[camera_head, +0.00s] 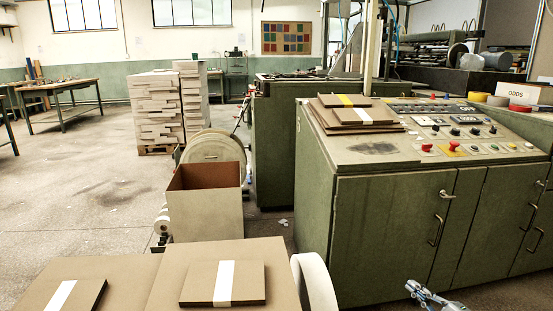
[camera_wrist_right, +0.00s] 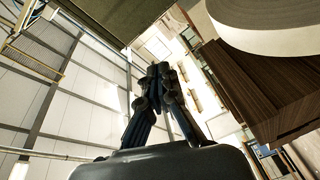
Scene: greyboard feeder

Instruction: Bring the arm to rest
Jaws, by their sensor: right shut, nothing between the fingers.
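My right gripper (camera_head: 420,291) shows at the lower right of the head view, in front of the green cabinet. It is shut and empty. In the right wrist view its fingers (camera_wrist_right: 159,72) come together at the tips, with nothing between them, and the camera looks up toward the ceiling. My left gripper is in neither view.
The green control cabinet (camera_head: 385,230) fills the right, with a stack of brown boards (camera_head: 335,125) on top. Brown boards with white bands (camera_head: 223,284) lie at the front, beside a pale roll (camera_head: 314,285). An open box (camera_head: 205,213) stands behind.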

